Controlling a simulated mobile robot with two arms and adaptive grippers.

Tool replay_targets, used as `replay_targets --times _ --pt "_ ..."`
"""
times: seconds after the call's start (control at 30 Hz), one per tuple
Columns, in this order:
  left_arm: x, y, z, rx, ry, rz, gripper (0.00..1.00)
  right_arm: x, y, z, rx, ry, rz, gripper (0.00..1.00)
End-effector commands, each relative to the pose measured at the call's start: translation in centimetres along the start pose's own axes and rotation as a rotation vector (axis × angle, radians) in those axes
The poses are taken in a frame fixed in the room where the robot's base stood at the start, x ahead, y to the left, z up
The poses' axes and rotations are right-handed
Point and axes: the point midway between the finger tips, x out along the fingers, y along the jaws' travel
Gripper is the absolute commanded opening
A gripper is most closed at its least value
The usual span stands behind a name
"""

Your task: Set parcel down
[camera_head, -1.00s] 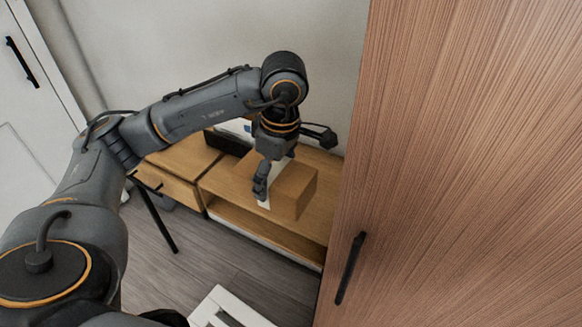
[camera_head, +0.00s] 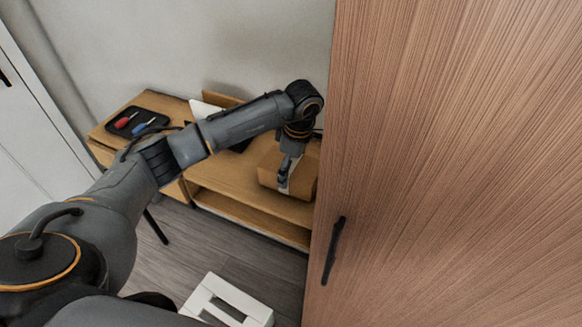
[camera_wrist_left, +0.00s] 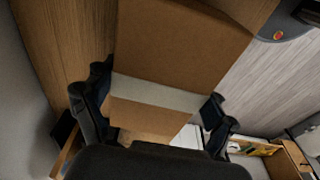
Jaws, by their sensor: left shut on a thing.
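The parcel (camera_head: 303,181) is a brown cardboard box with a pale band across it. In the head view it is at the right end of the low wooden bench (camera_head: 233,178), partly hidden by my gripper and the tall wooden door. My left gripper (camera_head: 284,182) reaches down onto the parcel and is shut on it. In the left wrist view the parcel (camera_wrist_left: 180,45) fills the upper middle, with a finger of my left gripper (camera_wrist_left: 155,112) on each side. I cannot tell whether its underside touches the bench top. My right gripper is not in view.
The tall wooden door (camera_head: 450,150) with a black handle (camera_head: 333,250) stands close on the right. A black tray (camera_head: 140,121) with red and blue tools lies at the bench's left end. A white frame-like object (camera_head: 228,300) stands low in front. Grey floor lies between.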

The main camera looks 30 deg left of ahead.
Motion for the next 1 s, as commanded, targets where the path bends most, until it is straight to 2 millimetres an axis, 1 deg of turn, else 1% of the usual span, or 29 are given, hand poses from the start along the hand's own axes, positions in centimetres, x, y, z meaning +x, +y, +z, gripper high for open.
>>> replay_targets --times 0.07,0.23,0.37,0.4,0.47,0.5,0.83,0.93,1.0 --pt "0.3 0.1 0.1 0.000 -0.001 0.003 0.43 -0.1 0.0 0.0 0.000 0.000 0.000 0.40" --pt "0.3 0.1 0.1 -0.001 -0.001 0.004 0.43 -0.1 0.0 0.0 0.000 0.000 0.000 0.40" --pt "0.7 0.1 0.1 -0.001 -0.001 0.003 0.43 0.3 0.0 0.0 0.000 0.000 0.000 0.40" --pt "0.8 0.1 0.1 -0.001 0.000 0.003 0.86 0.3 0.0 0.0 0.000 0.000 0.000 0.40" --pt "0.7 0.0 0.1 -0.001 0.000 0.002 0.98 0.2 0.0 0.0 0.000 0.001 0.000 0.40" --pt "0.7 0.0 0.1 -0.001 0.000 0.002 1.00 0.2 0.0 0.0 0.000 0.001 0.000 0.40" --pt "0.6 0.0 0.1 -0.001 -0.001 0.002 1.00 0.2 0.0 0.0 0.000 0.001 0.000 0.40" --pt "0.1 0.0 0.0 -0.001 -0.002 0.002 1.00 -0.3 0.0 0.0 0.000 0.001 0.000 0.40" --pt "-0.6 0.1 0.1 -0.001 -0.002 0.006 1.00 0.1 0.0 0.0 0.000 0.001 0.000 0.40"
